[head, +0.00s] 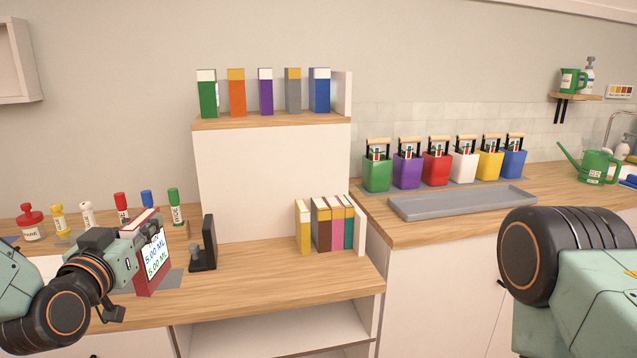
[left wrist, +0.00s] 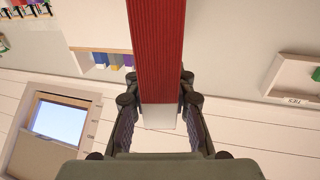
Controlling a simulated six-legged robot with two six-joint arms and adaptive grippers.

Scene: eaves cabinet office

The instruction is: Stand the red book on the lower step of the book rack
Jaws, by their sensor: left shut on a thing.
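The red book (head: 157,262) is upright at the left, a white panel with blue and green print facing me. My left gripper (head: 152,232) is shut on it near its top; I cannot tell whether its bottom touches the wood. In the left wrist view the red book (left wrist: 157,45) runs between the fingers of the left gripper (left wrist: 160,98). The book rack has a wooden lower step (head: 262,268) with several books (head: 330,225) at its right, and an upper step (head: 272,119) with several more. My right gripper is out of view; only its arm shows at the right.
A black bookend (head: 207,250) stands right of the red book, with bare wood between it and the lower books. Bottles with coloured caps (head: 122,207) stand behind the book. A grey tray (head: 460,203) and coloured bins (head: 437,168) are on the right counter.

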